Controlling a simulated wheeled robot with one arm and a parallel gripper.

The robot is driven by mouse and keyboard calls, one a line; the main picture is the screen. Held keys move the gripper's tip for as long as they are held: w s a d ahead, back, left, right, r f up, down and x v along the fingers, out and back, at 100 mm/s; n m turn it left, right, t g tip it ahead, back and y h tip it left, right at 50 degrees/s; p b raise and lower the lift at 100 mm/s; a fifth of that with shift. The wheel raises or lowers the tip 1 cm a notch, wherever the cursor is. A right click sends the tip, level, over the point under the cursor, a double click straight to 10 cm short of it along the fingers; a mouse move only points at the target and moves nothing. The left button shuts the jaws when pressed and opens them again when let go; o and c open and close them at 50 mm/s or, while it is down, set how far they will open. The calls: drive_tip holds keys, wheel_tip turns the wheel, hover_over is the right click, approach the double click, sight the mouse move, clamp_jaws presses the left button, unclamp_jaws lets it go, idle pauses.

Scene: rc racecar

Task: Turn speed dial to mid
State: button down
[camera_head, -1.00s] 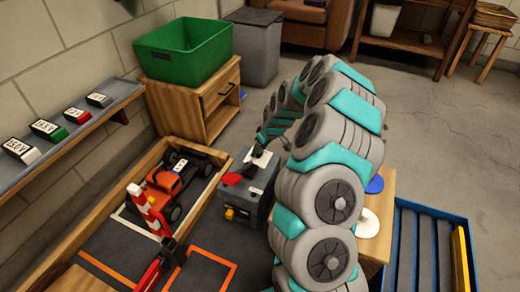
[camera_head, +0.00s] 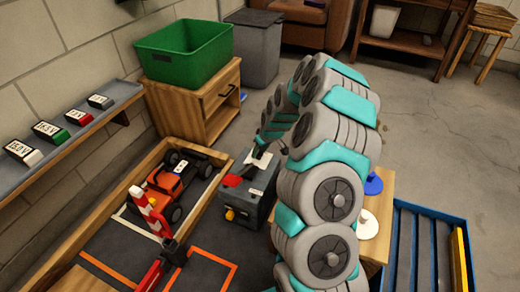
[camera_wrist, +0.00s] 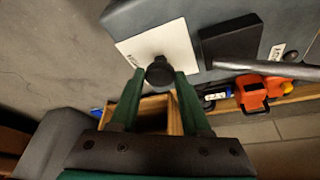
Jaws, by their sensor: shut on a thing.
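The speed dial (camera_wrist: 160,73) is a round dark knob on a white plate (camera_wrist: 168,42) on the grey control box. In the wrist view the fingertips of my gripper (camera_wrist: 160,85) are on either side of the knob, shut on it. The dial's pointer and its setting cannot be made out. In the head view the control box (camera_head: 240,210) stands right of the track, with the white plate (camera_head: 262,160) on its top. My gripper (camera_head: 261,148) is over the plate there, and my arm partly hides it.
An orange racecar (camera_head: 172,184) sits in the wooden-edged track left of the box. A red and white post (camera_head: 150,212) stands near it. A green bin (camera_head: 185,50) rests on a wooden cabinet behind. A shelf with several labelled blocks (camera_head: 45,130) is on the left wall.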

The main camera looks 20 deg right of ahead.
drive_tip(key=m+h+p, duration=0.1)
drive_tip(key=m+p, duration=0.1)
drive_tip(key=m, duration=0.1)
drive_tip(key=shift+s, duration=0.1)
drive_tip(key=shift+a+m+h, duration=0.15)
drive_tip(key=shift+m+h, duration=0.35)
drive_tip(key=shift+m, duration=0.6)
drive_tip(key=shift+a+m+h, duration=0.1)
drive_tip(key=shift+m+h, duration=0.4)
drive_tip(key=shift+m, duration=0.6)
drive_tip(key=shift+c, duration=1.9)
unclamp_jaws()
drive_tip(key=v, duration=0.7)
drive_tip(key=shift+r+p, duration=0.35)
drive_tip(key=shift+p, duration=0.05)
